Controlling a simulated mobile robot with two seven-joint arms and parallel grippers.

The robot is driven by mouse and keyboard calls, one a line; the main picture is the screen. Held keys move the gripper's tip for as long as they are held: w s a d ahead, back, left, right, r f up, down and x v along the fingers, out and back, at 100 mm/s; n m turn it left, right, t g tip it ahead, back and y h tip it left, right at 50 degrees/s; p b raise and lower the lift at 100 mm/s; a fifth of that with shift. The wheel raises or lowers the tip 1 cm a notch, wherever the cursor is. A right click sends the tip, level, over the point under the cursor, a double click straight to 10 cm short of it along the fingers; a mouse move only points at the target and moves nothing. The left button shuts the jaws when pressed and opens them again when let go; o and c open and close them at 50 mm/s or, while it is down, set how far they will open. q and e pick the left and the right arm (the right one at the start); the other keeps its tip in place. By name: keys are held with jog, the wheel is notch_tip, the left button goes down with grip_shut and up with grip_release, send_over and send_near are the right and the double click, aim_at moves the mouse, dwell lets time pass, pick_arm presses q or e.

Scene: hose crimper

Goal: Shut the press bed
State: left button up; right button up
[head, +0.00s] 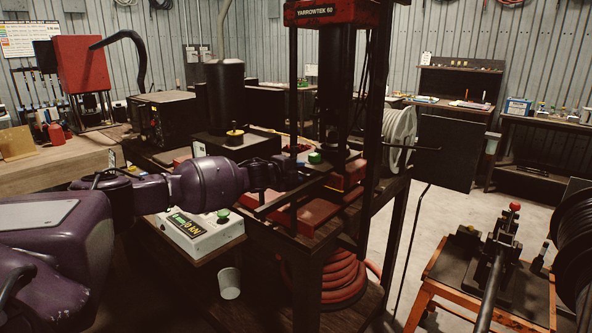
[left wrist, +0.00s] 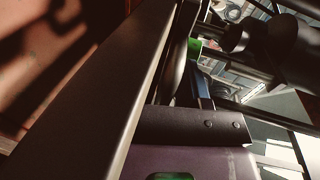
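The press (head: 330,14), with a red top beam lettered "YARROWTEK 60", stands in the middle of the head view. Its red bed (head: 305,217) lies low between dark posts, with dark bars above it. My left arm reaches in from the left, and my left gripper (head: 290,174) is at the front of the press, close to the bars and a green knob (head: 314,158). The fingers are dark against dark parts, so their opening and any contact are unclear. In the left wrist view a long dark bar (left wrist: 95,95) runs close past the gripper. My right gripper is out of view.
A white control box (head: 200,232) with a green button sits on a shelf in front of the press. A coiled red hose (head: 335,280) lies beneath. A dark panel (head: 447,152) stands right of the press. An orange-framed stand (head: 430,290) is at the front right.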

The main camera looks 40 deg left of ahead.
pick_arm(q)
jog(key=shift+w+f, duration=0.15)
jog(key=shift+f, duration=0.05)
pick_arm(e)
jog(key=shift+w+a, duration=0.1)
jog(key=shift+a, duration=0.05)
pick_arm(q)
jog(key=shift+r, duration=0.25)
jog(key=p+v, duration=0.1)
jog(key=v, duration=0.9)
jog(key=shift+s+r, duration=0.1)
jog(key=shift+s, duration=0.25)
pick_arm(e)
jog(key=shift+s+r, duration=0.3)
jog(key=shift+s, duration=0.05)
pick_arm(q)
jog(key=shift+a, duration=0.1)
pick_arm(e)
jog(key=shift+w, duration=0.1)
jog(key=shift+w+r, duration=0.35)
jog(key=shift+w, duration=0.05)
